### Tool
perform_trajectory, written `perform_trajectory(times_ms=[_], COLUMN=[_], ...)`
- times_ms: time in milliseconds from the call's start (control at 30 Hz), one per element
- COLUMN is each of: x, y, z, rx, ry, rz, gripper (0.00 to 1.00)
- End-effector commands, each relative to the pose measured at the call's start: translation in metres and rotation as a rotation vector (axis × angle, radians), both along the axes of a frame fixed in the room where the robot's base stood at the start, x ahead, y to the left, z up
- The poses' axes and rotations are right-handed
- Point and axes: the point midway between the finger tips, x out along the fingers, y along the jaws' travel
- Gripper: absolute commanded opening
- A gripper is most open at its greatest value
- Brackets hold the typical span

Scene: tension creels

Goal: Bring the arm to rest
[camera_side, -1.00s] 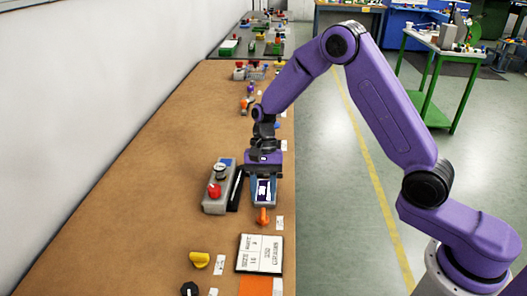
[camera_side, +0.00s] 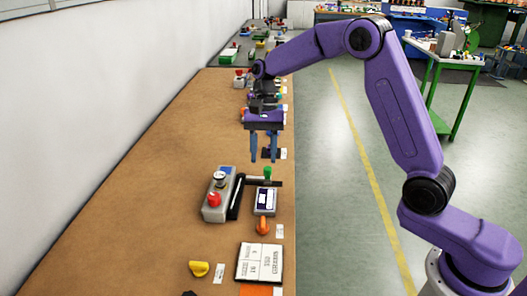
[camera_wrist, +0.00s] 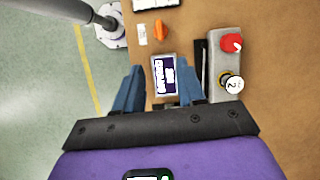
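My gripper (camera_side: 264,148) hangs in the air above the brown table (camera_side: 140,170), fingers pointing down. Its two blue fingers stand apart, with nothing between them in the side view. In the wrist view my gripper (camera_wrist: 155,85) is also open, above a small device with a lit screen (camera_wrist: 164,75). That device (camera_side: 265,201) sits on the table below the fingertips, apart from them, next to a dark bracket (camera_side: 237,197).
A grey control box (camera_side: 218,195) with a red button stands left of the device. An orange knob (camera_side: 263,226), a white card (camera_side: 259,262) and a yellow knob (camera_side: 199,268) lie nearer. Several small items are farther back. The table's left side is clear.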

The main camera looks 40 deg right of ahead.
Motion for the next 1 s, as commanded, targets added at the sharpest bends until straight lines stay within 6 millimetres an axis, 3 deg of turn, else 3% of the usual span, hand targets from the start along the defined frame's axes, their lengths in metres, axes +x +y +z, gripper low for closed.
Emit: perform_trajectory(times_ms=[200,367,700,1000], x=[-0.004,-0.023,-0.096,-0.168], y=[0.002,0.012,0.025,0.018], z=[0.001,0.008,0.022,0.028], rx=[-0.001,-0.006,-0.007,0.006], ry=[-0.008,-0.045,-0.160,-0.257], rz=[0.026,0.152,0.559,0.926], gripper=[0.39,0.39,0.39,0.39])
